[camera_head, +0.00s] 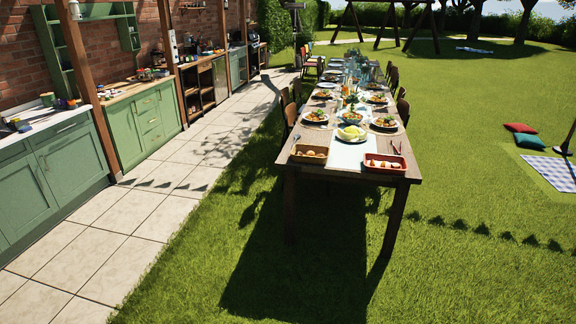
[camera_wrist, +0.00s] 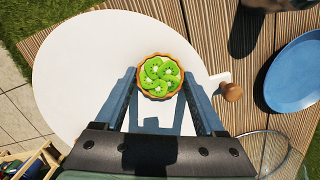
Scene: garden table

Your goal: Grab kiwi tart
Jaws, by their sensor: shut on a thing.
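The kiwi tart (camera_wrist: 160,76) shows in the wrist view, a round brown crust topped with green kiwi slices. My gripper (camera_wrist: 158,84) has its two fingers on either side of the tart and is shut on it. The tart is over a white round board (camera_wrist: 75,62). Whether it still touches the board cannot be told from above. I cannot make out the tart or my gripper in the head view.
In the wrist view, a wooden knob (camera_wrist: 231,92) is right of the tart, and a blue plate (camera_wrist: 296,78) lies further right on the slatted wooden surface (camera_wrist: 197,22). The head view shows a long laid table (camera_head: 345,155) on grass and green cabinets (camera_head: 152,118) along a paved path.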

